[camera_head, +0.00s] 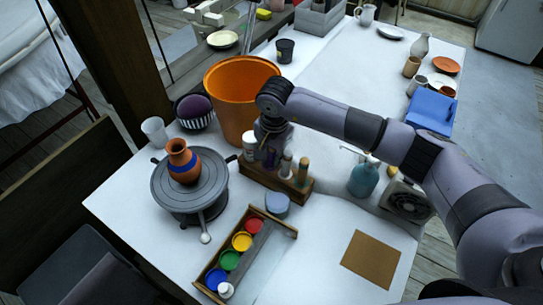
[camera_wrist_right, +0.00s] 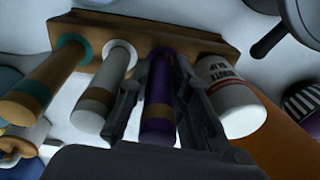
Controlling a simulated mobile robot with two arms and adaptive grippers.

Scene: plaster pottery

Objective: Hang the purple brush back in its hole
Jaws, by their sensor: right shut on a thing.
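The purple brush (camera_wrist_right: 158,100) is between the fingers of my right gripper (camera_wrist_right: 160,115) in the right wrist view, and the fingers are shut on its handle. Its far end meets the wooden brush rack (camera_wrist_right: 165,32); I cannot tell how deep it sits in a hole. In the head view the rack (camera_head: 262,181) stands on the white table, with my right gripper (camera_head: 270,150) above its left part. A white-handled brush (camera_wrist_right: 100,95) and a tan brush with a teal band (camera_wrist_right: 42,88) stand in the rack beside it. My left gripper is not in view.
A white bottle (camera_wrist_right: 230,95) stands close beside the gripper. An orange bucket (camera_head: 236,95) is behind it. A teal bottle (camera_head: 363,180) stands to the right.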

